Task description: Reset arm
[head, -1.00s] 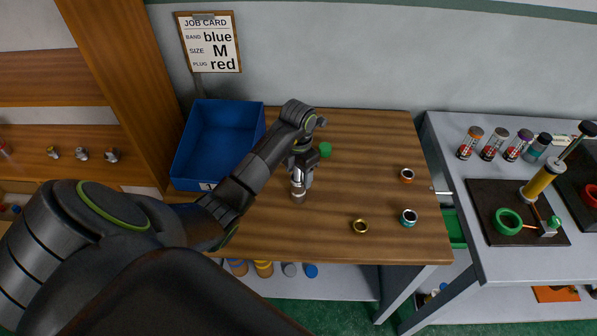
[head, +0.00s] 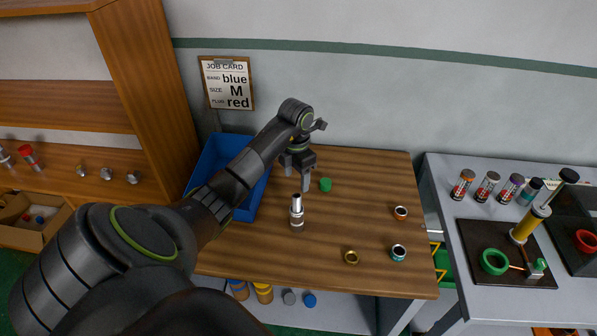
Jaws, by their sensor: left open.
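My left gripper (head: 305,180) is in the head view, open and empty, pointing down above the wooden table (head: 350,200). A silver metal cylinder (head: 297,213) stands upright on the table just below and slightly left of the fingers, apart from them. A small green plug (head: 325,184) sits on the table right of the gripper. My left arm crosses the view from the lower left and hides part of the blue bin (head: 213,155). My right gripper is not in view.
An orange-banded ring (head: 400,212), a teal ring (head: 398,252) and a gold ring (head: 351,257) lie on the table's right part. The grey bench (head: 440,185) at right holds several banded cylinders and a black mat (head: 475,258) with tools. A job card (head: 227,85) hangs on the wall.

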